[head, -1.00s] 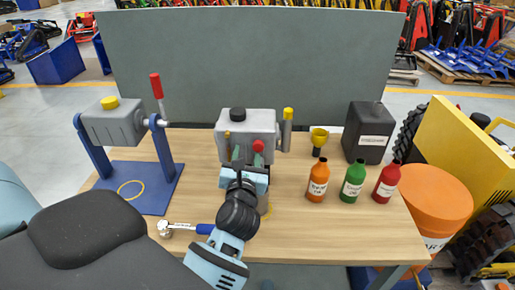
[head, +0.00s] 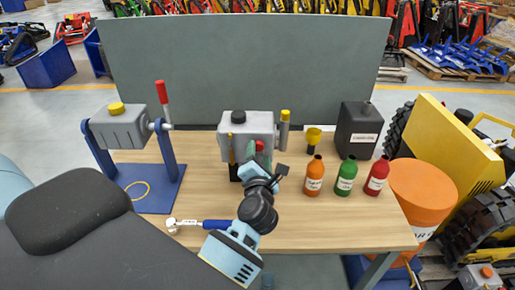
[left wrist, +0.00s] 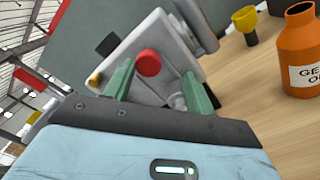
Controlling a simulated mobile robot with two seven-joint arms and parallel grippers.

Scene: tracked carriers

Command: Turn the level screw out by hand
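The level screw has a round red head (left wrist: 148,62) on the front of the grey gear housing (left wrist: 160,40). In the head view the same red head (head: 260,146) shows low on the housing (head: 247,127), partly covered by my gripper. My left gripper (left wrist: 158,82) is open, its two green fingers apart and turned at a slant to the housing. The red head appears between them, closer to the left finger; I cannot tell whether either touches it. In the head view the left gripper (head: 262,163) is right in front of the housing. My right gripper is not in view.
Orange (head: 314,177), green (head: 346,176) and red (head: 376,176) bottles stand right of the housing, with a yellow funnel (head: 314,136) and black canister (head: 358,130) behind. A ratchet (head: 200,223) lies at the front. A crank stand (head: 150,185) is left. An orange drum (head: 420,190) stands right.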

